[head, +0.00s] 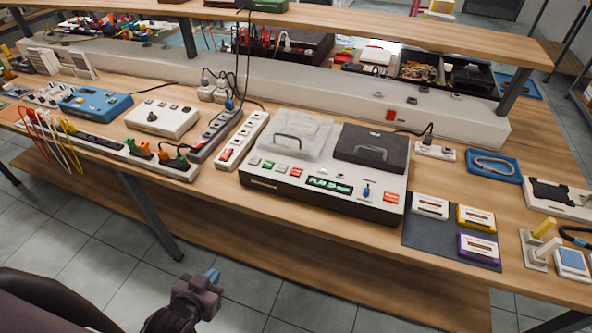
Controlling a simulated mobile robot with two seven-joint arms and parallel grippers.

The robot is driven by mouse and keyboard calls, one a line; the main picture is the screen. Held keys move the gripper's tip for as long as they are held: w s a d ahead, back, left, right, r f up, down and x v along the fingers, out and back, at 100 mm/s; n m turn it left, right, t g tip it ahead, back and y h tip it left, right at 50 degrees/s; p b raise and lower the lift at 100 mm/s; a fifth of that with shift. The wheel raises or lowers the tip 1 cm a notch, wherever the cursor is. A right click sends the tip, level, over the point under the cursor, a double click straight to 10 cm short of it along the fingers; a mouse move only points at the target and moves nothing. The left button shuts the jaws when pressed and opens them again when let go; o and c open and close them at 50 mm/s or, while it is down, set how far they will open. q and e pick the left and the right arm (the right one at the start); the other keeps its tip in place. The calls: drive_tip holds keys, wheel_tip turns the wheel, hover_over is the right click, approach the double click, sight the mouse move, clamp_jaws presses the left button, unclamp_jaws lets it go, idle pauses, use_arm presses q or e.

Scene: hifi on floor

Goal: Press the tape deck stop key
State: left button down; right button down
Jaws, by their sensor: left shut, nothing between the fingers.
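The tape deck (270,183) is a wide white unit with a dark base, on the wooden bench at the middle of the head view. It has a clear handled lid (290,135) at left and a black handled lid (372,147) at right. A row of small keys (281,168), green, white and red, runs along its front left, beside a lit green display (329,186). The key labels are too small to read, so I cannot tell which is stop. My left gripper (212,275) is shut and empty, below and in front of the bench edge, well apart from the deck. My right gripper is out of view.
A blue toggle (366,191) and red button (390,197) sit at the deck's front right. White power strips (243,141) stand to its left. A dark mat (424,236) with cassettes lies to its right. A shelf (420,30) overhangs the bench's back.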

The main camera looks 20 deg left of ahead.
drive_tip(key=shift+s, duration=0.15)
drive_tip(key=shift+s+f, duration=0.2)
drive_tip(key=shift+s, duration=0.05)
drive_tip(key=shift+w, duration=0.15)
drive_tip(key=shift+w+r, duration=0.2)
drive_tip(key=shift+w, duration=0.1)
